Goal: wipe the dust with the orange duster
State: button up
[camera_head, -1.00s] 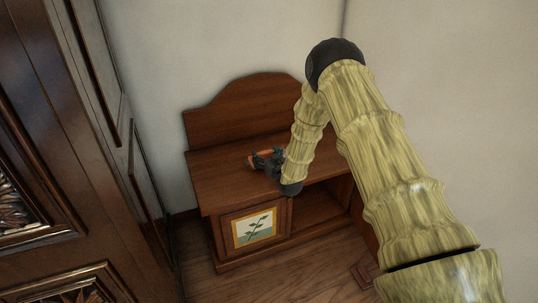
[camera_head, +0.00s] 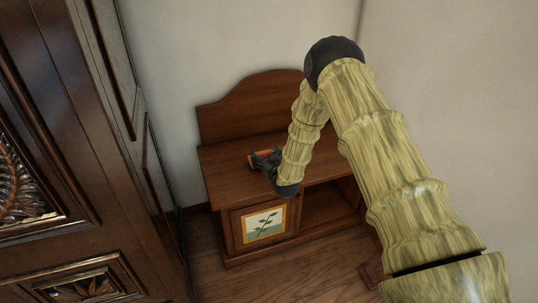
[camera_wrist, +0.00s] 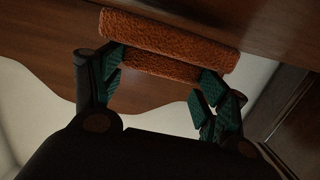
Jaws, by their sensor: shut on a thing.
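My gripper (camera_head: 266,162) is shut on the orange duster (camera_head: 264,154), low over the left part of the brown wooden cabinet top (camera_head: 222,171). In the wrist view the duster (camera_wrist: 170,42) is a rough orange bar lying across between the fingers of my gripper (camera_wrist: 162,68). A second orange strip shows just below it; I cannot tell if it is part of the duster or a reflection. The duster is at or very near the wood, but contact is not clear. I cannot make out any dust. My arm hides part of the cabinet top's right side.
The cabinet has a raised curved back panel (camera_head: 250,104), a door with a plant picture (camera_head: 263,225) and an open compartment (camera_head: 325,208). A large dark carved armoire (camera_head: 70,150) stands at the left. Pale walls close in behind and at the right.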

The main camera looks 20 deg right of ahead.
jog(key=shift+w+a+b, duration=0.15)
jog(key=shift+w+b, duration=0.3)
jog(key=shift+w, duration=0.75)
jog(key=shift+d+f, duration=0.2)
jog(key=shift+d, duration=2.2)
jog(key=shift+w+d+r, duration=0.1)
jog(key=shift+d, duration=1.35)
jog(key=shift+w+d+r, duration=0.1)
jog(key=shift+d, duration=1.35)
jog(key=shift+d+f, duration=0.15)
jog(key=shift+d, duration=3.7)
jog(key=shift+w+d, duration=0.2)
jog(key=shift+d, duration=2.4)
jog(key=shift+w+r+b, duration=0.2)
jog(key=shift+w+b, duration=0.25)
jog(key=shift+w, duration=0.75)
jog(key=shift+s+a+f+p, duration=0.1)
jog(key=shift+a+p, duration=0.15)
jog(key=shift+a, duration=1.55)
jog(key=shift+s+a+f+p, duration=0.1)
jog(key=shift+a+p, duration=0.15)
jog(key=shift+a, duration=1.5)
jog(key=shift+a+p, duration=0.35)
jog(key=shift+a, duration=1.45)
